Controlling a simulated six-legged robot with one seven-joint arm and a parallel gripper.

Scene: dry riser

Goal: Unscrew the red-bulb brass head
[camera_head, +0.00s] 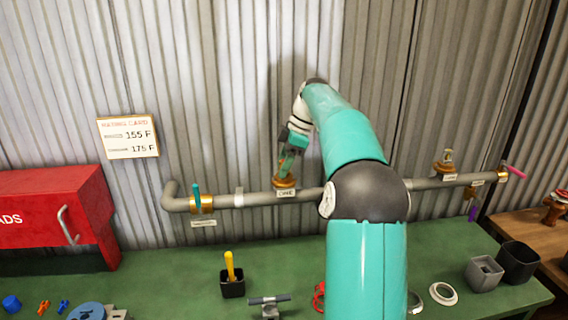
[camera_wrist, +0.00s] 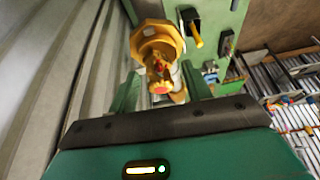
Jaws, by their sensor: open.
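The red-bulb brass head (camera_wrist: 159,64) shows in the wrist view, with a spot of red in its middle. It sits on a wider brass fitting (camera_wrist: 153,38). In the head view this fitting (camera_head: 285,183) is on the grey pipe, above a small label. My gripper (camera_wrist: 160,82) is open, with one green finger on each side of the head. I cannot tell whether the fingers touch it. In the head view my gripper (camera_head: 289,160) is over the fitting and largely hides the head.
A second brass head (camera_head: 447,158) stands on the pipe (camera_head: 255,199) at right. A teal valve handle (camera_head: 196,192) is at left. A rating card (camera_head: 128,136) hangs on the corrugated wall. The green bench below holds a black cup (camera_head: 232,288), a red cabinet (camera_head: 60,215) and loose parts.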

